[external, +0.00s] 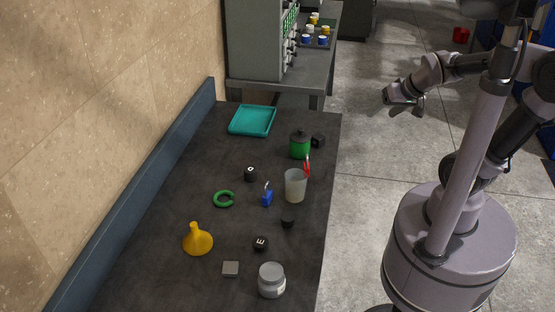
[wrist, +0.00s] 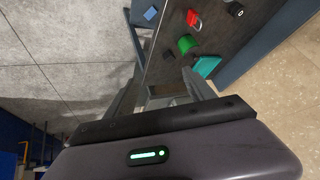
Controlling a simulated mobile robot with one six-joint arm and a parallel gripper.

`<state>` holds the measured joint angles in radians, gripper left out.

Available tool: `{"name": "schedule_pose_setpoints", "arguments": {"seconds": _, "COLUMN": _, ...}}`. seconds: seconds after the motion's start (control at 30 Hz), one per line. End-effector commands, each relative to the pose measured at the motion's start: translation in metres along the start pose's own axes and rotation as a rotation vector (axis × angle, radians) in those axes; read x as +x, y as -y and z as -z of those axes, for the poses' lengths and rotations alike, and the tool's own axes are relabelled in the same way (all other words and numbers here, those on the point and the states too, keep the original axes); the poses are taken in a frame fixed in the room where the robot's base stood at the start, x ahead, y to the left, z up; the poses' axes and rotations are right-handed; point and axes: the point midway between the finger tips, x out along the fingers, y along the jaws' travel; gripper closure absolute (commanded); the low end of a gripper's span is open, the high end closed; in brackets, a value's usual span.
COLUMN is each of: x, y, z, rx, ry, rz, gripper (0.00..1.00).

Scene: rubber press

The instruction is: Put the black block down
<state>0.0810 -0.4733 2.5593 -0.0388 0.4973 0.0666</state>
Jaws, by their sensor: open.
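In the wrist view a dark block-like shape (wrist: 168,57) shows at the table edge near the green canister (wrist: 187,43). My gripper (external: 403,100) is off the table, over the floor to the right of the block. Its jaws are open and I see nothing between them. In the wrist view my gripper's fingers (wrist: 163,88) reach up, apart.
A grey machine (external: 258,40) stands behind.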

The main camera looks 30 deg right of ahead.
Motion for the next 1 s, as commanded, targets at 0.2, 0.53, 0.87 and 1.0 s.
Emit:
{"name": "schedule_pose_setpoints", "arguments": {"seconds": 0.2, "x": 0.149, "y": -0.052, "z": 0.061, "rx": -0.273, "ry": -0.253, "rz": -0.038, "gripper": 0.37}}
{"name": "schedule_pose_setpoints", "arguments": {"seconds": 0.53, "x": 0.224, "y": -0.034, "z": 0.009, "rx": -0.442, "ry": -0.498, "rz": 0.244, "gripper": 0.37}}
{"name": "schedule_pose_setpoints", "arguments": {"seconds": 0.87, "x": 0.292, "y": -0.002, "z": 0.038, "rx": -0.453, "ry": -0.518, "rz": 0.265, "gripper": 0.37}}
{"name": "schedule_pose_setpoints", "arguments": {"seconds": 1.0, "x": 0.318, "y": 0.008, "z": 0.051, "rx": -0.451, "ry": -0.517, "rz": 0.262, "gripper": 0.37}}
